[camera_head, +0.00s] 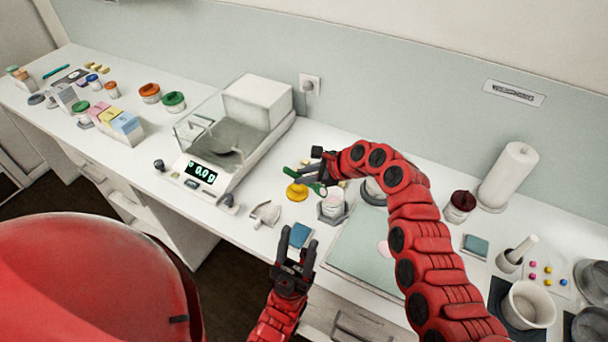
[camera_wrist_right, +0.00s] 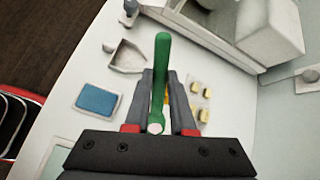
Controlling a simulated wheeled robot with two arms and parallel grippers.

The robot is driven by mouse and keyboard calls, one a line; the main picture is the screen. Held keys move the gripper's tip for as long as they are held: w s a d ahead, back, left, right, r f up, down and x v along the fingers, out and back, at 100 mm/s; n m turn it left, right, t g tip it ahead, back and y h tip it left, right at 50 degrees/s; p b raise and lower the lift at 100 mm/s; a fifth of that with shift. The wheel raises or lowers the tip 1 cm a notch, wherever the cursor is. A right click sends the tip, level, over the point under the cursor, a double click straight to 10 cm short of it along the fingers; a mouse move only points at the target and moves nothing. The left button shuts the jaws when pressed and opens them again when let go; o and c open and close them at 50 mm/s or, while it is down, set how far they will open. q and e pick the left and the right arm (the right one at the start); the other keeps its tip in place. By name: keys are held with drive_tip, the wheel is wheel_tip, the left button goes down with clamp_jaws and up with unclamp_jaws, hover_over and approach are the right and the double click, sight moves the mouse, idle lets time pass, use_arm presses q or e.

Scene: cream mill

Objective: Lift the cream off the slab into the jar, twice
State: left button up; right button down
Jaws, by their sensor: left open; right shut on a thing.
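My right gripper (camera_head: 322,172) is shut on a green-handled tool (camera_head: 318,188), held above the bench near the jar. In the right wrist view the green handle (camera_wrist_right: 162,70) stands up between the fingers; I cannot make out the tool's working end. The jar (camera_head: 333,203) is small and pale, in a grey holder just below the right gripper. The pale green slab (camera_head: 350,258) lies to the right, partly hidden by my right arm. A pink cream patch (camera_head: 383,248) shows on it beside the arm. My left gripper (camera_head: 297,248) is open and empty at the bench's front edge.
A balance (camera_head: 232,140) reading 0.0 g stands left of the jar. A yellow lid (camera_head: 297,192), a pale scoop-like piece (camera_head: 265,213) and a blue pad (camera_head: 300,234) lie nearby. A paper roll (camera_head: 508,175), dark-red-lidded jar (camera_head: 460,205) and mortar (camera_head: 528,305) are at right.

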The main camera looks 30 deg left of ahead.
wheel_tip(320, 180, up, 6)
drive_tip(key=p, duration=0.6)
drive_tip(key=shift+f, duration=0.1)
idle(1.4)
